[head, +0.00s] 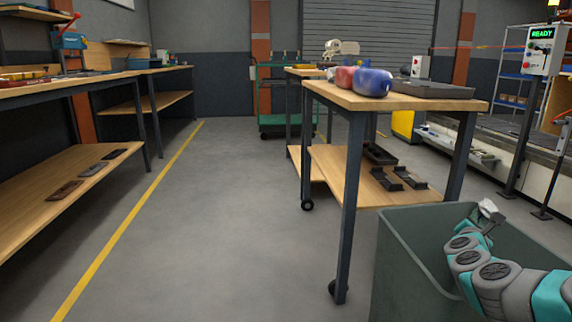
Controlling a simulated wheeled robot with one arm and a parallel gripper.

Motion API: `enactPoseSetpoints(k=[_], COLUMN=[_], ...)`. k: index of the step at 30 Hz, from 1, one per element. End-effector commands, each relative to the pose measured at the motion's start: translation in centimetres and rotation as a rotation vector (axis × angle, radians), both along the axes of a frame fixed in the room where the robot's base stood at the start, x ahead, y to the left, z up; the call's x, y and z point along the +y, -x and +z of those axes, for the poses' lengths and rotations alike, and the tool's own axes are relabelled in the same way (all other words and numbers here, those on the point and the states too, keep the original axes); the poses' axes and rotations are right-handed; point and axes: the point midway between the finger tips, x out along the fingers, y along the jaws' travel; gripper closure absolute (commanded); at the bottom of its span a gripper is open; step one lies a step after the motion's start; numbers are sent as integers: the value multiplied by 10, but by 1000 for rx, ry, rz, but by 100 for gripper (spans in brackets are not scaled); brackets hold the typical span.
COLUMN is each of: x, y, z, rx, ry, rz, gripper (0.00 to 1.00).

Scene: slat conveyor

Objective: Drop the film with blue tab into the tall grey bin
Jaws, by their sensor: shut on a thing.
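The tall grey bin (405,262) stands open at the lower right, in front of the wheeled table. My gripper (487,213) is at the bin's upper opening, with my arm reaching in from the right. It is shut on a small whitish piece (489,206) that looks like film. No blue tab shows on it, and most of it is hidden or too small to make out. The bin's inside floor is hidden.
A wheeled table (420,101) behind the bin bears a red item (344,77), a blue item (373,83) and a dark tray (437,89). A control post (541,55) reads READY beside the conveyor (510,150). The floor left of the table is clear.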

Motion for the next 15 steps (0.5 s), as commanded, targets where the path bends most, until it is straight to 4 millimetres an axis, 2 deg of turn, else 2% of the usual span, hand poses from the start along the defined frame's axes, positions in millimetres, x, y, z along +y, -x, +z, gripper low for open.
enactPoseSetpoints(k=[1, 6, 15], x=[0, 0, 0], y=[0, 0, 0], z=[-9, -19, -22], rx=[3, 0, -4], ry=[-2, 1, 1], rz=[0, -1, -2], gripper=[100, 100, 100])
